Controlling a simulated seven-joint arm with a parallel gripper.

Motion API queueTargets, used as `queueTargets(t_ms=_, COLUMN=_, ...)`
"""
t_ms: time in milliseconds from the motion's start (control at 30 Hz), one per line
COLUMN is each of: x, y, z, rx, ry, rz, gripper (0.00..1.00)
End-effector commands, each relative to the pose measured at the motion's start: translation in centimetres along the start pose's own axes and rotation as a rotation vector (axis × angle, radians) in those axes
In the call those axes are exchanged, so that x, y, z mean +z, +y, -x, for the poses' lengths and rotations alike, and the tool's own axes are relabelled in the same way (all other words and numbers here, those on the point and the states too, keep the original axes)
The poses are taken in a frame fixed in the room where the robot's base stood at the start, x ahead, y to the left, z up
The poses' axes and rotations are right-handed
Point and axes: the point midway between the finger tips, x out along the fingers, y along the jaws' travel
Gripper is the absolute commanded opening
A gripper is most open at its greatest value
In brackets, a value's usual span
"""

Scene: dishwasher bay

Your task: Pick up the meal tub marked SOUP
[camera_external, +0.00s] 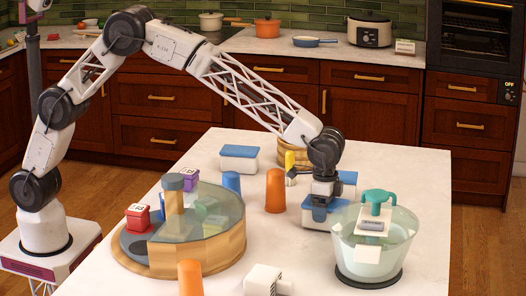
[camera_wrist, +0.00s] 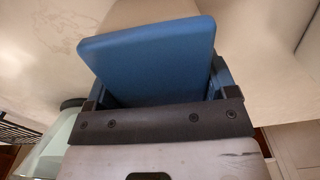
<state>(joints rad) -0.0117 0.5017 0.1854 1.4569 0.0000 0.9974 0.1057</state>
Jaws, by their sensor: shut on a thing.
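A white meal tub with a blue lid (camera_external: 318,214) is under my gripper (camera_external: 322,196) at the right of the island, just left of the clear bowl. My gripper points down and is shut on this tub. In the wrist view the blue lid (camera_wrist: 150,58) fills the space between the two dark fingers. I cannot tell whether the tub touches the counter. Another blue-lidded tub (camera_external: 347,180) stands just behind it, partly hidden. A third blue-lidded tub (camera_external: 239,158) stands at the back left of the island. No SOUP marking is readable on any of them.
A clear bowl (camera_external: 348,246) with a green-handled item (camera_external: 377,199) stands close on the right. An orange cup (camera_external: 275,190) and a blue cup (camera_external: 231,182) stand left. A round wooden container with a glass cover (camera_external: 210,252) fills the front left. A white box (camera_external: 262,280) is in front.

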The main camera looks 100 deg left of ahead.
Motion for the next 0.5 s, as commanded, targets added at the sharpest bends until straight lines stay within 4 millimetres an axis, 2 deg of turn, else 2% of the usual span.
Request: queueTargets(t_ms=500, x=0.0, y=0.0, z=6.8, rx=0.000, ry=0.003, rz=0.000, gripper=0.35)
